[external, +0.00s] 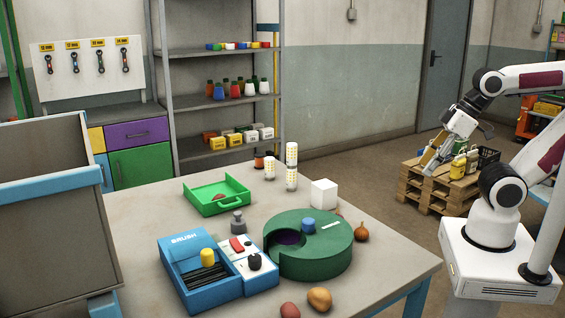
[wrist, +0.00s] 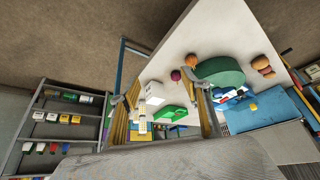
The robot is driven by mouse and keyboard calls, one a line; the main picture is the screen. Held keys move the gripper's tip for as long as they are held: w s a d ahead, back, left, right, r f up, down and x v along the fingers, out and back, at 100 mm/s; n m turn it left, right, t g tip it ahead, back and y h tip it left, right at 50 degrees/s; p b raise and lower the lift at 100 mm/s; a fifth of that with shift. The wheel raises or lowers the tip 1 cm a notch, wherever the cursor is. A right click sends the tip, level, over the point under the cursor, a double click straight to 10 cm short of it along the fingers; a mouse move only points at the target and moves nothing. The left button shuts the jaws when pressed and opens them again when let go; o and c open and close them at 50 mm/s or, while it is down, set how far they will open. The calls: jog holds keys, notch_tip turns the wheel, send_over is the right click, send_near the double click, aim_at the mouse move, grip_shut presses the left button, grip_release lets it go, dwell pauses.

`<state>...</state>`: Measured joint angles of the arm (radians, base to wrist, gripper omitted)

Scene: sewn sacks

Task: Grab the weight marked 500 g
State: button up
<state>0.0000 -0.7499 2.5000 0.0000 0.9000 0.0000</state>
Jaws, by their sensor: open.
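A small grey metal weight with a knob on top (external: 238,222) stands upright on the table, just behind the blue BRUSH box and left of the green round block. Its marking is too small to read. I cannot make it out in the wrist view. My gripper (external: 436,158) is open and empty, held in the air off the right side of the table, far from the weight. Its two fingers also show apart in the wrist view (wrist: 158,92), with part of the tabletop seen between them.
Around the weight are a green tray (external: 222,207), the blue BRUSH box (external: 188,262), a panel with a black knob (external: 254,262) and the green round block (external: 318,262). A white cube (external: 323,193) and stacked cylinders (external: 291,153) stand behind.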

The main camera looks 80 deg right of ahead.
jog(key=shift+w, duration=0.1)
jog(key=w+d+r+n+t+h, duration=0.1)
jog(key=w+d+r+t, duration=0.2)
jog(key=w, duration=1.5)
jog(key=w+d+r+n+t, duration=0.2)
jog(key=w+r+t, duration=0.15)
jog(key=w, duration=1.35)
jog(key=w+a+f+n+y, duration=0.2)
jog(key=w+a+f, duration=0.1)
jog(key=w, duration=0.3)
jog(key=w+a+f+n+y, duration=0.1)
jog(key=w+a+f+y, duration=0.2)
jog(key=w, duration=0.3)
jog(key=a+f+n+g+y, duration=0.1)
jog(key=a+f, duration=0.1)
jog(key=f, duration=0.2)
jog(key=a+f+n+y, duration=0.1)
jog(key=a+f+y, duration=0.1)
jog(key=f, duration=0.2)
jog(key=w+a+f+n+g+y, duration=0.1)
jog(key=a+f+y, duration=0.1)
jog(key=f, duration=0.2)
jog(key=shift+a+f+g, duration=0.2)
jog(key=shift+a+g, duration=0.15)
jog(key=shift+a, duration=0.05)
jog(key=shift+s+a+f+n+y, duration=0.2)
jog(key=shift+a+f+n+y, duration=0.1)
jog(key=shift+f+y, duration=0.3)
